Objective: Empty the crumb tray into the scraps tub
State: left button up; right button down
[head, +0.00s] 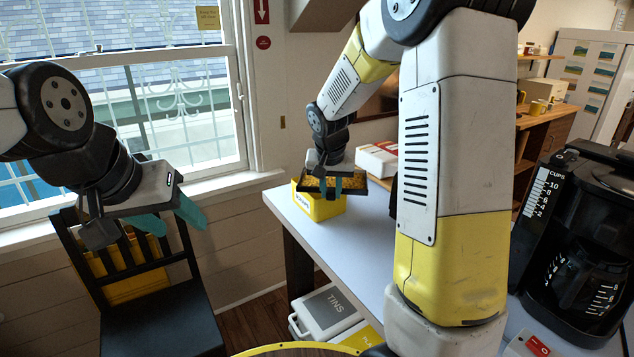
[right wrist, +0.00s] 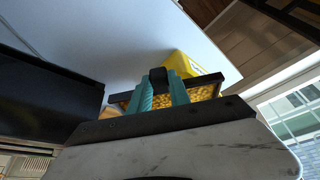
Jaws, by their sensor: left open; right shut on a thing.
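The crumb tray (head: 356,190) is a shallow dark tray with yellow crumbs in it. My right gripper (head: 331,186), with teal fingers, is shut on it. The tray also shows in the right wrist view (right wrist: 212,80), crumbs visible beside the fingers (right wrist: 161,88). The scraps tub (head: 318,208) is yellow with a label and stands near the table's far left corner. The tray is over the tub in the head view and hides its opening; the height gap is unclear. The tub also shows in the right wrist view (right wrist: 180,64). My left gripper (head: 170,219) is open and empty, left of the table.
The grey table (head: 345,245) has free room in front of the tub. A white and red box (head: 378,160) stands behind it. A black coffee maker (head: 580,240) is at right. A black chair (head: 155,310) stands below my left gripper; bins (head: 330,310) are beneath the table.

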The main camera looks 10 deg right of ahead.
aim_at(357, 174)
jog(key=w+d+n, duration=0.1)
jog(key=w, duration=0.1)
jog(key=w+d+n+y, duration=0.1)
jog(key=w+d, duration=0.1)
jog(key=w, duration=0.1)
jog(key=w+d+n, duration=0.1)
jog(key=w+d, duration=0.1)
jog(key=shift+w+d+r+n, duration=0.15)
jog(key=shift+w+n, duration=0.15)
jog(key=shift+w, duration=0.1)
jog(key=w+d+n+y, duration=0.1)
jog(key=w+d+n, duration=0.2)
jog(key=w+d, duration=0.2)
jog(key=shift+d+n+y, duration=0.35)
jog(key=shift+n+y, duration=0.05)
jog(key=w+d+n+g+y, duration=0.1)
jog(key=d+n, duration=0.5)
jog(key=d, duration=0.7)
jog(key=shift+w+d+r+g+y, duration=0.2)
jog(key=shift+w+g+y, duration=0.1)
jog(key=shift+w+y, duration=0.3)
jog(key=shift+w, duration=0.15)
